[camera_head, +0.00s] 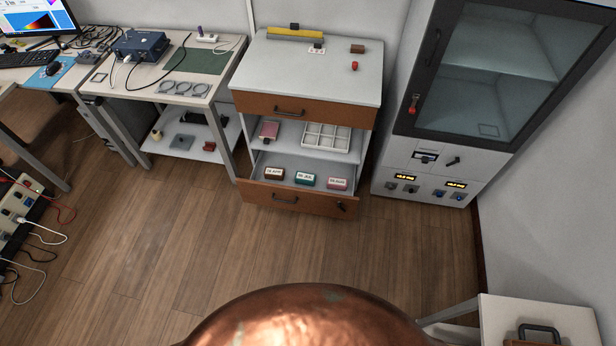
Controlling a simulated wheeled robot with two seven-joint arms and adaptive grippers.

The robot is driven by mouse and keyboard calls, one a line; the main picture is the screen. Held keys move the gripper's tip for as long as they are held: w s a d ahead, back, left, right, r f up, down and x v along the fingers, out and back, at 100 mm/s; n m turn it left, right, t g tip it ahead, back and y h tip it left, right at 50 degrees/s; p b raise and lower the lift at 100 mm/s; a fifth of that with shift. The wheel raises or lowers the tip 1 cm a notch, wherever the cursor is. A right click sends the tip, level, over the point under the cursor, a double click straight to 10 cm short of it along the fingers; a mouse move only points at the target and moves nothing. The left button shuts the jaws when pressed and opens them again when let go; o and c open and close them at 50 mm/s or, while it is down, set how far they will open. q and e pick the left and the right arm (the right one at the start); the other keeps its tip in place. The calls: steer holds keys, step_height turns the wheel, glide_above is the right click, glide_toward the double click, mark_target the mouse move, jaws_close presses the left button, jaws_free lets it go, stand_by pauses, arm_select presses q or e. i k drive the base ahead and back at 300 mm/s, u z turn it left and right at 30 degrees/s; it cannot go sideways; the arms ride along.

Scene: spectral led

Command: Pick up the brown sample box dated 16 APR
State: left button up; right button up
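A brown sample box (273,174) with a white label sits in the pulled-out bottom drawer (296,199) of the white and wood cabinet. Its label print is too small to read surely. A green box (305,180) and a pink box (337,184), also with white labels, sit to its right in the same drawer, in a row with small gaps. Neither of my grippers shows in this view.
Above the drawer, an open shelf holds a white divided tray (326,137) and a pink item (268,131). A workbench (172,84) stands left; a glass-door cabinet (487,75) stands right. The wooden floor (290,250) before the drawer is clear.

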mark_target(273, 175)
steer(key=u, duration=1.65)
steer(key=i, duration=3.25)
steer(key=z, duration=0.95)
